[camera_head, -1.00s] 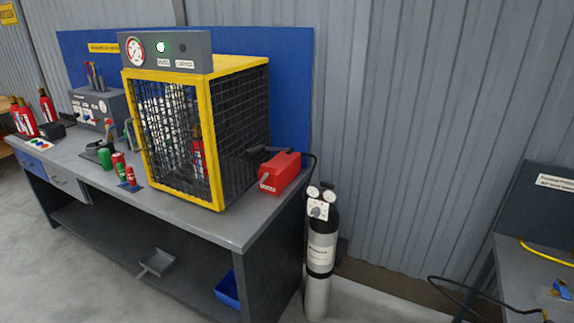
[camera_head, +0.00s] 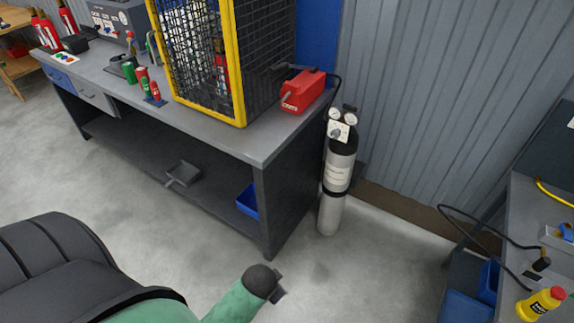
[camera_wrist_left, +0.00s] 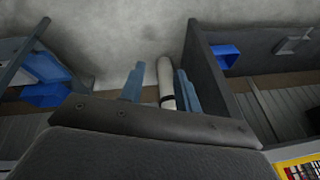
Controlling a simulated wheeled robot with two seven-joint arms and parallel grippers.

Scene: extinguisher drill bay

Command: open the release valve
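A grey gas cylinder (camera_head: 334,192) with a black top stands upright on the floor beside the bench's right end. At its top is a white valve block (camera_head: 339,131) with a gauge on each side and a small dark knob. My left gripper (camera_head: 278,290) shows small and dark at the bottom, low and in front of the cylinder, well apart from it. In the left wrist view its two blue-grey fingers (camera_wrist_left: 160,70) are open, with the cylinder (camera_wrist_left: 166,88) seen beyond, between them. The valve block is hidden there. My right gripper is in no view.
The grey bench (camera_head: 215,135) carries a yellow-framed mesh cage (camera_head: 242,70) and a red box (camera_head: 303,92) with a lever, joined to a hose near the cylinder. Floor before the cylinder is clear.

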